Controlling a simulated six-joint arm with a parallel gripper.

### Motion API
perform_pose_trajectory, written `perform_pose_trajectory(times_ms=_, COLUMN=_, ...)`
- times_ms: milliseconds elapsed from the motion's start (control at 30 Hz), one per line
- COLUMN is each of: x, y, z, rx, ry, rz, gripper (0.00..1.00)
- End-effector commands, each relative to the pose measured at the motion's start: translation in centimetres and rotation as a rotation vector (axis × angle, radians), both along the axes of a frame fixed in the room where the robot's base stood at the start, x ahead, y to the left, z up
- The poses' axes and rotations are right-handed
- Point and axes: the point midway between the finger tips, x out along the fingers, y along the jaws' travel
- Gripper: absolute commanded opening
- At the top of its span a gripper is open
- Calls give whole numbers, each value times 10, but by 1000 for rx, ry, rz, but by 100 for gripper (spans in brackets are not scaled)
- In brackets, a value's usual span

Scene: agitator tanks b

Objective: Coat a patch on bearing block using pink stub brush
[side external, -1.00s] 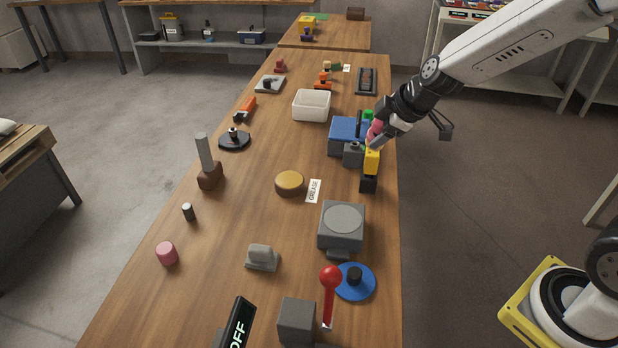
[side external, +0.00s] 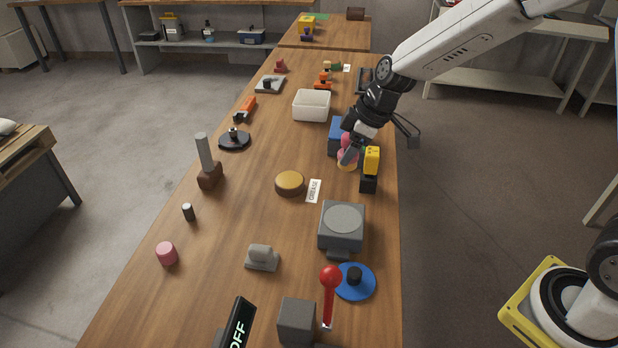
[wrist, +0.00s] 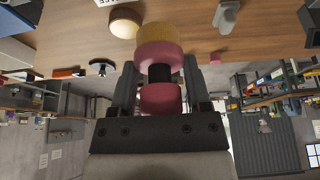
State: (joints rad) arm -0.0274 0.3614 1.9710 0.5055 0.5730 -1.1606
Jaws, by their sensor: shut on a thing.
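My gripper (side external: 352,145) is shut on the pink stub brush (wrist: 160,55), with one finger on each side of its dark neck in the wrist view. The brush has a pink handle, a pink collar and a tan bristle end pointing away from my gripper. In the side view the brush (side external: 347,163) hangs bristles down beside the yellow-and-black object, partly hidden by my fingers. The likely bearing block (side external: 262,258) is a small grey block with a rounded top, towards the front of the bench, well away from the brush. It seems to show in the wrist view (wrist: 227,14).
A round tan-topped tin (side external: 289,181) stands by a lettered card (side external: 314,190). A yellow-and-black upright object (side external: 370,165) is close to my gripper's right. A blue box (side external: 335,134) is behind, and a grey scale-like box (side external: 341,226) in front. A white bin (side external: 312,105) stands farther back.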

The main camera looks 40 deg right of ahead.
Motion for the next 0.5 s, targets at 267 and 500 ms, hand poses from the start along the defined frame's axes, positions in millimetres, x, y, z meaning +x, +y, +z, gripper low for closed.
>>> perform_pose_trajectory(times_ms=267, x=0, y=1, z=-3, rx=2, ry=6, rz=-1, gripper=3)
perform_pose_trajectory(times_ms=500, x=0, y=1, z=-15, rx=3, ry=7, rz=0, gripper=3)
